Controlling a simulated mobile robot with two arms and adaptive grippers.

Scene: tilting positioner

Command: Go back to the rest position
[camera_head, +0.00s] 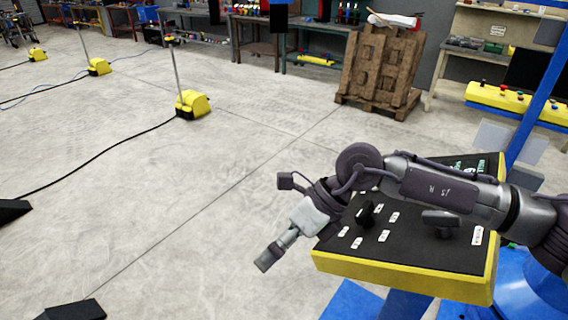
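My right arm comes in from the right edge and reaches left across a yellow and black control panel (405,266). My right gripper (268,257) is past the panel's left edge, above open floor, and points down to the left. Nothing shows held at its tip, but whether its fingers are apart is too small to tell. The panel top is black with several white labels and dark knobs, partly hidden by my arm. My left gripper is not in view.
A blue post (538,95) rises at the right. Yellow floor units with poles (192,104) stand at the left, with cables (95,158) on the floor. A wooden pallet stack (380,68) and workbenches line the back. Dark wedges lie at lower left. The middle floor is clear.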

